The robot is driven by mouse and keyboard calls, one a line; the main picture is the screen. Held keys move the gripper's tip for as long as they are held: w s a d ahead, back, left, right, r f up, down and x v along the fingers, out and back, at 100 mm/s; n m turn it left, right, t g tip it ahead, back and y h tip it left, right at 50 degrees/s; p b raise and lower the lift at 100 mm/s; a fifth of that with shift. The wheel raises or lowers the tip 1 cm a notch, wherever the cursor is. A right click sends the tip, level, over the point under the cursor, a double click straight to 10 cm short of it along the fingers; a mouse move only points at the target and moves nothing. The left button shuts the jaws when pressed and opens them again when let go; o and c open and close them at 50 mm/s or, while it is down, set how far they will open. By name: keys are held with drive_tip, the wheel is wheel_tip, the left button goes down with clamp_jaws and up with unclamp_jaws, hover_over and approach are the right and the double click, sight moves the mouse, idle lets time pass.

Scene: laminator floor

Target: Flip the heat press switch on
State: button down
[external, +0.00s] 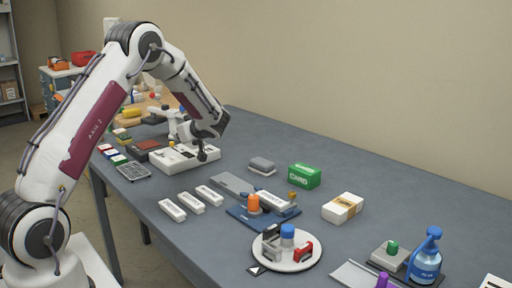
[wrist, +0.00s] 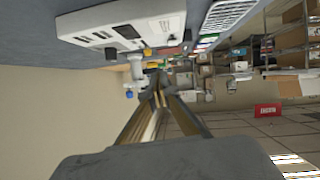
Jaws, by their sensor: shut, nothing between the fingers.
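A white box-shaped unit (external: 184,158), probably the heat press panel, stands on the grey table below my wrist. A small dark part stands up near its right end; I cannot tell if it is a switch. The wrist view, which is upside down, shows the unit's white panel (wrist: 125,22) with dark slots and a black square. No switch state can be read. My gripper (wrist: 160,97) is shut and empty, above the table and apart from the panel.
Several white trays (external: 190,200), a blue fixture (external: 262,215) with an orange knob, a green box (external: 304,176) and a round plate (external: 300,265) lie to the right. A grey keypad (external: 133,171) and small coloured blocks are at left. Shelves (wrist: 290,60) stand beyond the table.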

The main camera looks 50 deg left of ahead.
drive_tip(key=shift+s+a+r+g+y, duration=0.15)
drive_tip(key=shift+s+r+g, duration=0.2)
drive_tip(key=shift+s, duration=0.25)
drive_tip(key=shift+s+a+r+g+y, duration=0.15)
drive_tip(key=shift+s+r+g, duration=0.15)
drive_tip(key=shift+s, duration=0.25)
drive_tip(key=shift+a, duration=0.2)
hover_over(163, 157)
drive_tip(key=f, duration=0.3)
drive_tip(key=shift+a+f, duration=0.3)
drive_tip(key=shift+f, duration=0.1)
wheel_tip(163, 157, down, 2)
drive_tip(key=shift+w+d, duration=0.1)
drive_tip(key=shift+d, duration=0.05)
drive_tip(key=shift+d+f, duration=0.15)
drive_tip(key=shift+f, duration=0.8)
drive_tip(key=shift+f, duration=0.15)
